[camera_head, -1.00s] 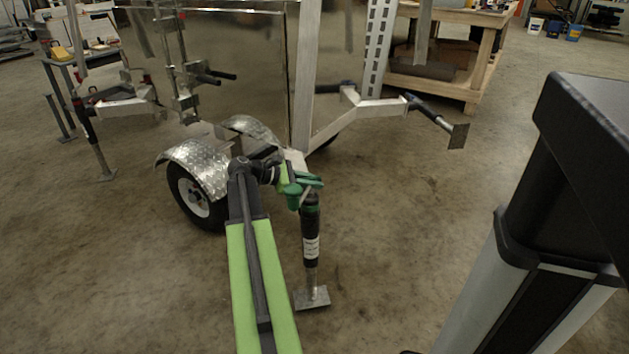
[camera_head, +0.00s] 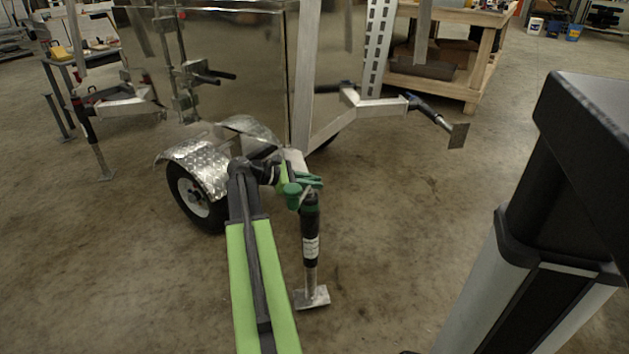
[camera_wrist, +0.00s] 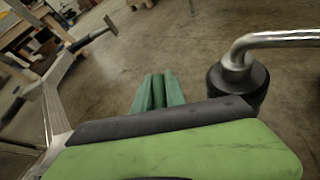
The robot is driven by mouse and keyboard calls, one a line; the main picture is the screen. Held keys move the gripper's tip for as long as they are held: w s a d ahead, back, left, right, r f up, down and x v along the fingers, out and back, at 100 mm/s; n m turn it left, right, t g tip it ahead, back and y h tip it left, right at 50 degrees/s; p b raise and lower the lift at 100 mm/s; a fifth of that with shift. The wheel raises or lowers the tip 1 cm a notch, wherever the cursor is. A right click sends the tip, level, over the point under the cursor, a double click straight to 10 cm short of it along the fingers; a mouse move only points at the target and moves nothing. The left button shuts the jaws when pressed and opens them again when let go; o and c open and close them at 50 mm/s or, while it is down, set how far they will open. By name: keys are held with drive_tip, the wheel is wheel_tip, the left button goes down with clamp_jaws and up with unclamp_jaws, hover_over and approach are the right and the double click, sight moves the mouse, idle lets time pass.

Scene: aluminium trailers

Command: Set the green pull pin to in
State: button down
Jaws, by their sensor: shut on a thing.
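The jack (camera_head: 311,235) stands upright at the trailer's near corner in the head view, with a black tube and a flat metal foot on the floor. Dark green parts (camera_head: 313,181) cluster at its top; the green pull pin is among them, small and partly hidden. My gripper (camera_head: 298,184) is at this cluster, shut on the pin. In the wrist view my light green gripper body fills the bottom, and dark green bars (camera_wrist: 158,92) show just beyond it. The grip itself is hidden, and I cannot tell how deep the pin sits.
A black jack top with a bent metal crank (camera_wrist: 240,75) is close on the right in the wrist view. The shiny trailer box (camera_head: 235,65), wheel and tread-plate fender (camera_head: 200,160) stand behind. A wooden workbench (camera_head: 470,85) is at the back.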

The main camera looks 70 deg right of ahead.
wheel_tip(320, 180, down, 4)
drive_tip(key=b, duration=0.3)
drive_tip(key=shift+a, duration=0.15)
drive_tip(key=shift+s+r, duration=0.1)
drive_tip(key=shift+r, duration=0.05)
drive_tip(key=c, duration=1.4)
unclamp_jaws()
